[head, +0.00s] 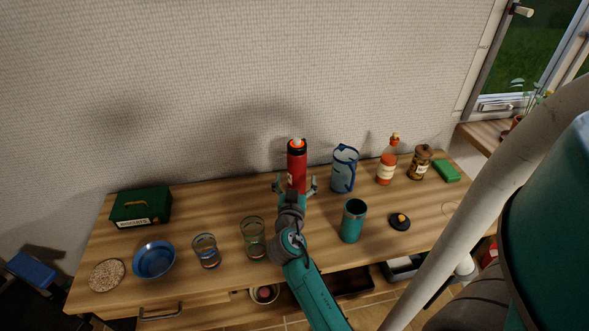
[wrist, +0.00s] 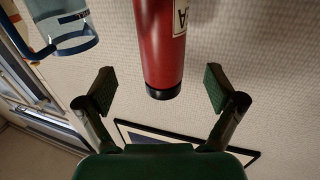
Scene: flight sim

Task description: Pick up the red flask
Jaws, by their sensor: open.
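The red flask (head: 297,168) stands upright at the back of the wooden table in the head view, with a black band and an orange-red top. My gripper (head: 296,187) is open in front of its lower part, one finger showing on each side. In the wrist view, the red flask (wrist: 160,45) comes down from the top edge and ends in a black band, with part of a white label showing. My gripper's fingers (wrist: 160,86) are apart on either side of that end, with gaps and no visible contact. Its lower part is hidden by my arm in the head view.
A teal tumbler (head: 353,221) and a clear glass (head: 253,238) flank my arm. A sauce bottle (head: 386,168) and a jar (head: 420,163) stand further right.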

